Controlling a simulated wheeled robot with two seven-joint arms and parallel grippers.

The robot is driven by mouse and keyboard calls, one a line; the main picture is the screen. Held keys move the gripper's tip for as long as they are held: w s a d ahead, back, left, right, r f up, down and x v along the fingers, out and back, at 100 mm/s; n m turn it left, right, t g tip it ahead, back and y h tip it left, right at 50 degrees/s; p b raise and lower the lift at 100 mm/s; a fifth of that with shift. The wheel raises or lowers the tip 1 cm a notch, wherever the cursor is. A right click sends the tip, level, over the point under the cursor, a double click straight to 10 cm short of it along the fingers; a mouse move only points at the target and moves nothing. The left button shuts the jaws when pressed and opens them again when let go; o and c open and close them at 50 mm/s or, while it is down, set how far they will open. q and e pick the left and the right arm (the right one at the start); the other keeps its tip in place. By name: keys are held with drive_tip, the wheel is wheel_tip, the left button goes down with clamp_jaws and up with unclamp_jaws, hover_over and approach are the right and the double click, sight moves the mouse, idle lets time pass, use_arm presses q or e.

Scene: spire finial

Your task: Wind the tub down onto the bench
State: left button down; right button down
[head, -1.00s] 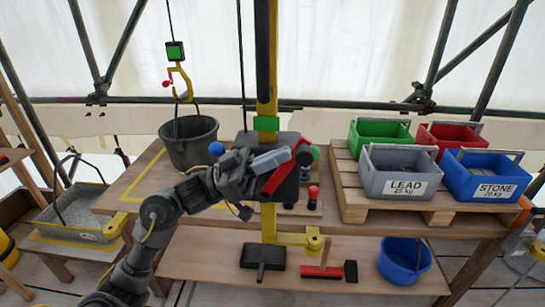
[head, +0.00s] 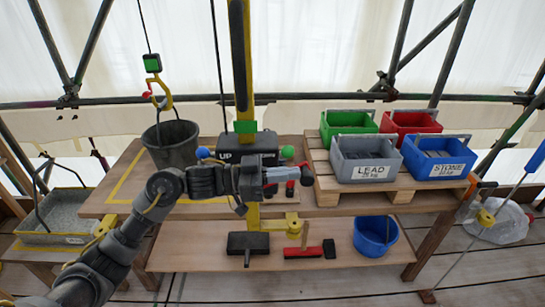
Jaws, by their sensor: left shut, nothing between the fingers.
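The dark grey tub (head: 172,147) hangs upright by its bail from a yellow hook (head: 160,100) under a green-faced block (head: 152,63) on a cable. It is over the yellow-marked left part of the bench (head: 118,192); I cannot tell whether its base touches. The black winch box (head: 240,143), marked UP, is on the yellow post (head: 240,60), with a blue knob (head: 202,153) on its left and a green knob (head: 288,152) on its right. My left gripper (head: 282,174) is shut and empty in front of the box, hiding part of it. My right gripper is out of view.
A pallet (head: 405,197) on the right bears green, red, LEAD-marked grey and STONE-marked blue crates. The lower shelf (head: 205,258) holds a black block, a red brush and a blue bucket (head: 375,235). A gravel tray (head: 60,215) is at left.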

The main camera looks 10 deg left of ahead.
sight(303, 184)
use_arm(q)
drive_tip(key=d+f+p, duration=0.1)
drive_tip(key=d+f+y, duration=0.1)
drive_tip(key=f, duration=0.1)
drive_tip(key=shift+w+d+y+p, duration=0.15)
drive_tip(key=shift+w+y+p, duration=0.15)
drive_tip(key=shift+p, duration=0.05)
drive_tip(key=shift+w+d+f+g+y+p, duration=0.15)
drive_tip(key=shift+f+y+p, duration=0.15)
drive_tip(key=shift+f, duration=0.2)
drive_tip(key=shift+s+d+f+g+y+p, duration=0.15)
drive_tip(key=shift+f+p, duration=0.15)
drive_tip(key=shift+f, duration=0.25)
drive_tip(key=shift+w+d+f+g+y+p, duration=0.15)
drive_tip(key=shift+f+y+p, duration=0.15)
drive_tip(key=shift+f, duration=0.2)
